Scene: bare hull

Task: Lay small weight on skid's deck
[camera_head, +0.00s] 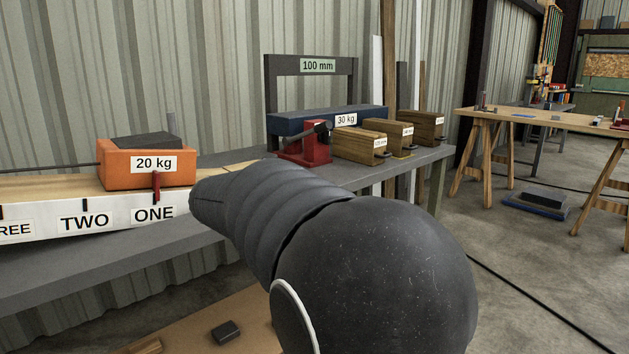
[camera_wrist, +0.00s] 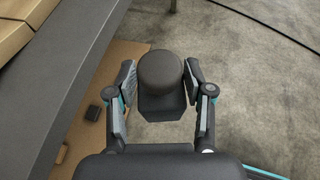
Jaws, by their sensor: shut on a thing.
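A dark grey small weight (camera_wrist: 160,72) with a round top knob and a blocky body sits between the two fingers of my gripper (camera_wrist: 164,92) in the wrist view. The fingers are shut on its sides and hold it above the floor. In the head view my dark arm fills the middle and hides the gripper and the weight. The orange skid (camera_head: 118,174) marked "20 kg", with a dark flat top (camera_head: 143,140), sits on a wooden-topped white track (camera_head: 90,222) at the left. A red pointer stands by the label ONE.
A grey bench (camera_head: 210,262) carries the track, a blue 30 kg beam (camera_head: 285,122), a red stand (camera_head: 308,142) and wooden blocks (camera_head: 372,135). A small dark block (camera_head: 226,332) lies on a brown floor board. Trestle tables stand at the right. A cable crosses the open floor.

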